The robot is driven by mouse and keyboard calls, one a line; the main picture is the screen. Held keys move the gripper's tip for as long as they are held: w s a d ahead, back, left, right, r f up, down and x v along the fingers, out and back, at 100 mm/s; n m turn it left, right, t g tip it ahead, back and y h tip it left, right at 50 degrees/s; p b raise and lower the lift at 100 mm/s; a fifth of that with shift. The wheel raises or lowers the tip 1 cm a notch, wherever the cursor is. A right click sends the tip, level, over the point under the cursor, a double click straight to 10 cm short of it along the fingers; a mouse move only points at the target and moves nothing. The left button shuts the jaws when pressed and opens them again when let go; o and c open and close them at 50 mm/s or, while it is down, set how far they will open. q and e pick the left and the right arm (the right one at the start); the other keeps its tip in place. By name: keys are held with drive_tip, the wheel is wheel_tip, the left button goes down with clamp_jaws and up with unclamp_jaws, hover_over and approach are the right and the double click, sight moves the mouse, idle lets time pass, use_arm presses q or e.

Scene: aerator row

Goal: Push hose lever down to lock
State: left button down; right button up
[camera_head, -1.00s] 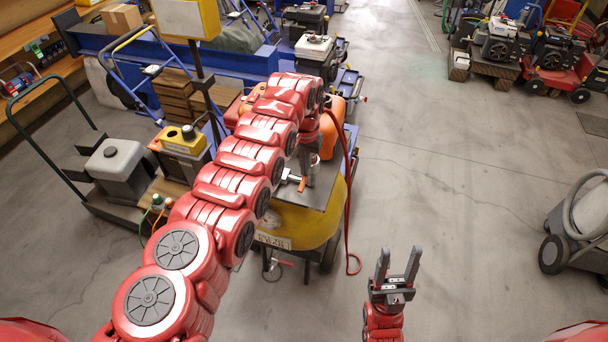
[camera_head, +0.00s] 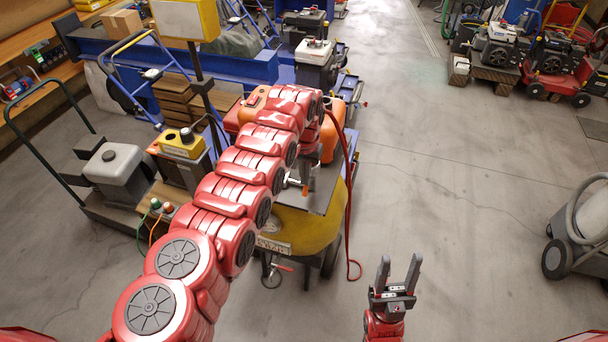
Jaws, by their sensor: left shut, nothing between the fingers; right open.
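The machine with a yellow body (camera_head: 305,228) and a dark flat top stands in the middle. A small silver fitting with an orange-tipped lever (camera_head: 305,190) is on its top, small and partly hidden. My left arm reaches over the machine from the left. My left gripper (camera_head: 308,180) points down at the lever, shut with nothing held; its fingertips are very close to the lever, and I cannot tell whether they touch. My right gripper (camera_head: 398,274) is open and empty above the bare floor, right of the machine.
A red hose (camera_head: 349,210) hangs down the machine's right side. Left are a cart with a grey tank (camera_head: 114,168) and a yellow control box (camera_head: 182,143). A grey vacuum-like machine (camera_head: 580,235) stands far right. The floor between is clear.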

use_arm(q)
wheel_tip(320, 180, up, 11)
drive_tip(key=s+p, duration=0.2)
drive_tip(key=p, duration=1)
drive_tip(key=shift+a+p, duration=0.3)
drive_tip(key=shift+f, duration=0.2)
